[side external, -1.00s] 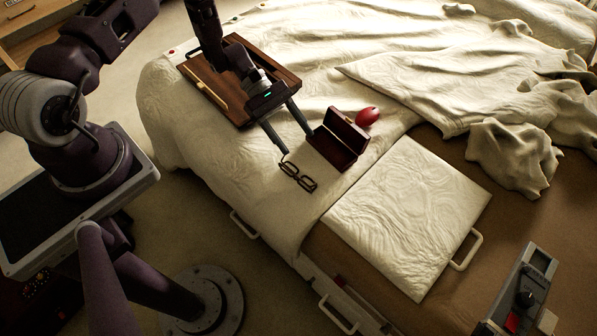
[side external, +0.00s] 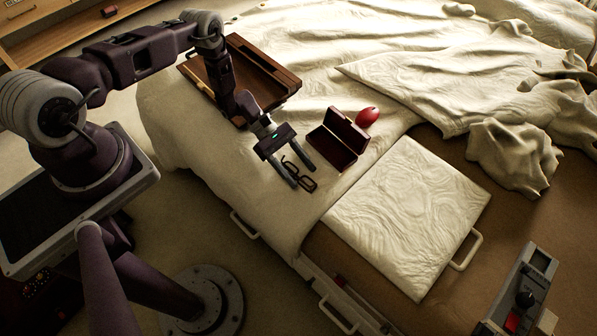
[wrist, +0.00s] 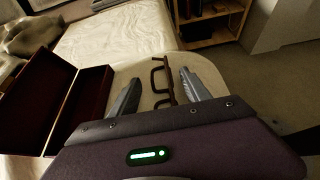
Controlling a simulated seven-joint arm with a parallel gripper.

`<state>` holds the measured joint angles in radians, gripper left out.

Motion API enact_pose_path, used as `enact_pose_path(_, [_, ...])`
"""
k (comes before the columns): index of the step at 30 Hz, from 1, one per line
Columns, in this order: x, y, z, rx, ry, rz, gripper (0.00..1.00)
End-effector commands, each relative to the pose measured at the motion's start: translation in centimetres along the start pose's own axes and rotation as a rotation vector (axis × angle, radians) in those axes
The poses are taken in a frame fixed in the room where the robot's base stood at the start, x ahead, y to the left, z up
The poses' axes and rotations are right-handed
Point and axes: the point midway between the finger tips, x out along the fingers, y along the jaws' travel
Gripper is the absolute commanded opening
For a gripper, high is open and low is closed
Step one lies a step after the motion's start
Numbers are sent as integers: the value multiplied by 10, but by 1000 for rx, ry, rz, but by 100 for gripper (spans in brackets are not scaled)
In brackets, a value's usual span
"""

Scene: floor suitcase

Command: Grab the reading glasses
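The dark-framed reading glasses (side external: 299,176) lie on the cream bedspread, left of the open case. In the wrist view the glasses (wrist: 161,80) show between the two fingers. My gripper (side external: 302,176) is open, with one finger on each side of the glasses. I cannot tell whether the fingers touch the frame.
An open dark-red case (side external: 338,138) stands close to the right of my gripper, with a red rounded object (side external: 367,117) behind it. A wooden tray (side external: 275,76) lies farther back. A folded white pad (side external: 408,215) lies to the front right. The bedspread left of the glasses is clear.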

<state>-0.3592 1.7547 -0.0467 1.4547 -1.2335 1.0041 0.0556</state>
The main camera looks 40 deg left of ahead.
Motion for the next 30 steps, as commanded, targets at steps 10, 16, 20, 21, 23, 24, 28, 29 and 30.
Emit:
enact_pose_path(10, [0, 0, 0, 0, 0, 0, 0])
enact_pose_path(16, [-2, 0, 4, 0, 0, 0, 0])
enact_pose_path(20, [-12, 1, 21, 1, -1, 1, 0])
enact_pose_path(21, [-17, 1, 29, 1, 0, 2, 0])
enact_pose_path(23, [-25, 1, 44, 1, -2, 2, 0])
enact_pose_path(24, [-30, 1, 53, 2, 0, 2, 0])
enact_pose_path(28, [-42, 0, 76, 2, -1, 1, 0])
enact_pose_path(29, [-44, 1, 80, 2, 0, 1, 0])
enact_pose_path(30, [-46, 0, 84, 1, 0, 0, 0])
